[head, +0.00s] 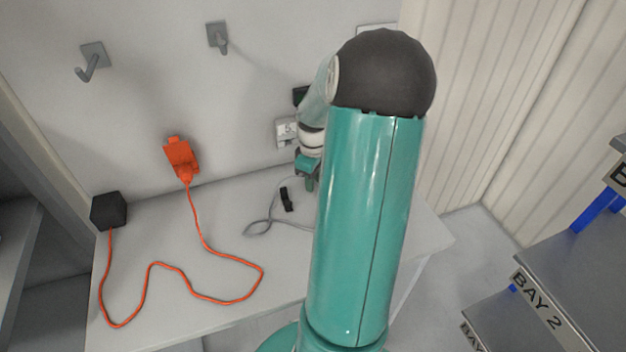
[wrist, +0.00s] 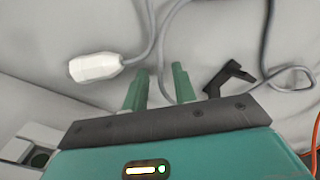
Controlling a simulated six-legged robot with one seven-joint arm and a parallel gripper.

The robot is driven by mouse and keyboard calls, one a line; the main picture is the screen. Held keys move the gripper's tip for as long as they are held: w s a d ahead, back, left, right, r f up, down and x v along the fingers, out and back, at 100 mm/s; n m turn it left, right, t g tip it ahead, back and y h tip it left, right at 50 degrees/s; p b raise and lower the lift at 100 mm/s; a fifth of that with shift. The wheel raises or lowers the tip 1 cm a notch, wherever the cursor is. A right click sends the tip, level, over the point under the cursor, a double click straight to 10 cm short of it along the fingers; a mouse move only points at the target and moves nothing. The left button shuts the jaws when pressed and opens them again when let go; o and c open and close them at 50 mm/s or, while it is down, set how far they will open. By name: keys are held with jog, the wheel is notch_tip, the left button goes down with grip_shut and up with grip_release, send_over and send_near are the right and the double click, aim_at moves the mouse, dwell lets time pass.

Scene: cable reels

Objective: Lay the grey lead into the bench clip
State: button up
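The grey lead (head: 262,222) lies in a loop on the bench. In the wrist view its white plug (wrist: 95,67) lies left of my fingers, and one strand of the lead (wrist: 161,45) runs down into the gap between them. The black bench clip (head: 286,199) stands on the bench beside the lead. In the wrist view the clip (wrist: 230,79) is just right of my fingers, with grey lead beyond it. My gripper (wrist: 158,85) is open, its two green fingers apart, neither visibly pressing the lead. In the head view my arm partly hides the lead.
An orange cord (head: 205,298) runs over the bench (head: 180,255) from a black box (head: 109,210) to an orange plug (head: 180,158) on the wall. A wall socket (head: 286,132) is behind my gripper. Bay shelves (head: 560,285) stand at right.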

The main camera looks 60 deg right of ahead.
jog(key=shift+f, duration=0.3)
grip_shut()
jog(key=shift+r, duration=0.1)
jog(key=shift+r, duration=2.9)
jog(key=shift+a, duration=0.1)
jog(key=shift+w+a+f+n, duration=0.1)
jog(key=shift+a+f+n, duration=0.4)
jog(key=shift+a+n, duration=0.35)
jog(key=shift+w+a+f+n, duration=0.1)
jog(key=shift+a+f+n, duration=0.4)
jog(key=shift+a+n, duration=0.4)
jog(key=shift+w+a+f+n, duration=0.1)
jog(key=shift+a+f+n, duration=0.5)
jog(key=shift+a, duration=0.4)
jog(key=shift+r, duration=0.1)
